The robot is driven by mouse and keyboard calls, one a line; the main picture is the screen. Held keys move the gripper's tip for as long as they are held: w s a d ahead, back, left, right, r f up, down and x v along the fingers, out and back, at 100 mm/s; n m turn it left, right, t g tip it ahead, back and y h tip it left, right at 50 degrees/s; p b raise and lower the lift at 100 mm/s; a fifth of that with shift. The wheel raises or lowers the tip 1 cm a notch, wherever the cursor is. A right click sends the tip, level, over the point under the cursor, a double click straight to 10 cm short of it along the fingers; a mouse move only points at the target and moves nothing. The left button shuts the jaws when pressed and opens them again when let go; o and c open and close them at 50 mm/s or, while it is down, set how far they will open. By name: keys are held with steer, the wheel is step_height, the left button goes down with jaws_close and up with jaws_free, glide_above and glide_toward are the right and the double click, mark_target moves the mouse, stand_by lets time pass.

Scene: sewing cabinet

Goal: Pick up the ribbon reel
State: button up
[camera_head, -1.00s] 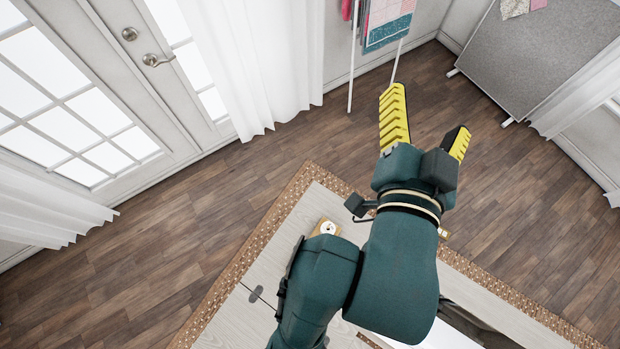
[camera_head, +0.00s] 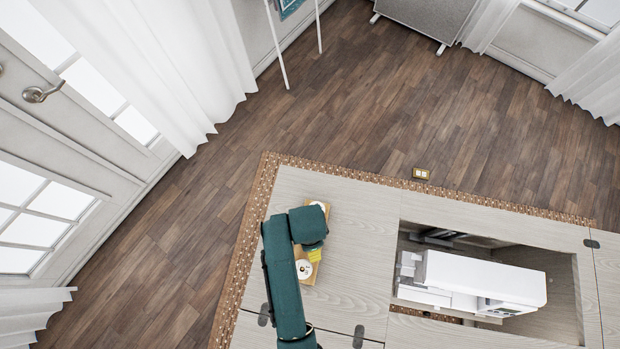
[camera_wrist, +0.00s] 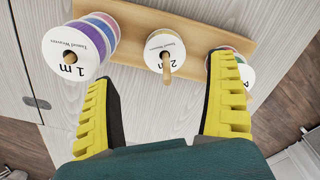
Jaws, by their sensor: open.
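In the wrist view, several ribbon reels sit along a wooden rack. The left reel (camera_wrist: 77,52) has purple and pink bands and reads "1 m". The middle reel (camera_wrist: 165,52) reads "2 m", with a wooden peg through its centre. The right reel (camera_wrist: 240,72) is partly hidden by a finger. The pictures do not show which reel is meant. My gripper (camera_wrist: 165,78) is open and empty, its yellow fingers spread either side of the middle reel's line. In the head view my arm hides most of the gripper; a white-faced reel (camera_head: 303,268) shows beside it.
The wooden rack (camera_wrist: 205,25) lies on the pale cabinet top (camera_head: 350,240). A white sewing machine (camera_head: 480,278) sits in the cabinet's recess at the right. The top between rack and recess is clear.

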steer(key=f, duration=0.2)
steer(key=f+b, duration=0.1)
steer(key=f, duration=0.4)
steer(key=shift+w+d, duration=0.1)
steer(key=shift+w, duration=0.15)
steer(key=shift+r, duration=0.1)
steer(key=c, duration=1.1)
